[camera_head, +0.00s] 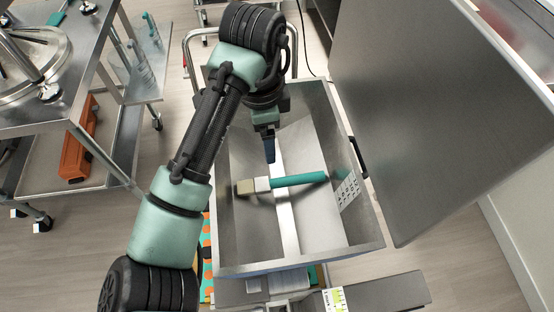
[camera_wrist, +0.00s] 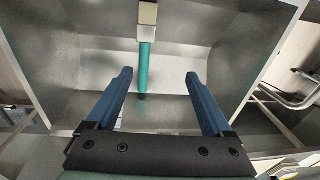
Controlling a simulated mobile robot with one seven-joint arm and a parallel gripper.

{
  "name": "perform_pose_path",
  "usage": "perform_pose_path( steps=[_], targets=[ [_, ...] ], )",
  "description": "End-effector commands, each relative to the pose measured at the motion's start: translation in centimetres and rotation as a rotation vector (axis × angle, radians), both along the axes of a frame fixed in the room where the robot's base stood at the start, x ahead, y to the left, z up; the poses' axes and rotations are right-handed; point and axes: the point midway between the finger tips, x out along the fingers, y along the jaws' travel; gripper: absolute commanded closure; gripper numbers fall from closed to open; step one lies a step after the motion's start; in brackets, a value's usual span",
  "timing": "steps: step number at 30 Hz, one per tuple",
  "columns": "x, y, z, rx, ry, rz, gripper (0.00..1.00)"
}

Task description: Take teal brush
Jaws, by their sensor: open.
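The teal brush (camera_head: 298,180) lies across the inside of the open metal hopper (camera_head: 233,262), its pale bristle head to the left and its teal handle to the right. It also shows in the wrist view (camera_wrist: 145,60), head at the top and handle end pointing down toward the gap between my fingers. My gripper (camera_head: 270,158) is over the hopper, just behind the brush in the head view. In the wrist view my gripper (camera_wrist: 159,76) has its two blue fingers wide apart with nothing between them. The brush is apart from both fingers.
The hopper's large metal lid (camera_head: 440,120) stands open on the right. A perforated white plate (camera_head: 347,190) is at the hopper's right wall. A steel cart (camera_head: 95,70) with an orange toolbox (camera_head: 78,145) on its lower shelf stands on the left. The hopper's sloped walls surround my gripper.

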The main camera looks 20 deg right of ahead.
Motion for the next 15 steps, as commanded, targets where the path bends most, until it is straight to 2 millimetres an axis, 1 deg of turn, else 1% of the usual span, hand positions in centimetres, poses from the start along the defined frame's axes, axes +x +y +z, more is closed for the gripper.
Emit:
perform_pose_path(
  steps=[1, 4, 7, 12, 15],
  targets=[
    [-0.5, 1.0, -1.1, 0.039, 0.04, -0.016, 0.15],
    [-1.2, 1.9, -2.2, 0.074, 0.084, -0.035, 0.15],
    [-1.3, 2.0, -3.6, 0.077, 0.09, -0.039, 0.15],
    [-1.3, 2.0, -6.8, 0.076, 0.088, -0.036, 0.15],
    [-1.2, 1.9, -8.3, 0.074, 0.086, -0.036, 0.15]
  ],
)
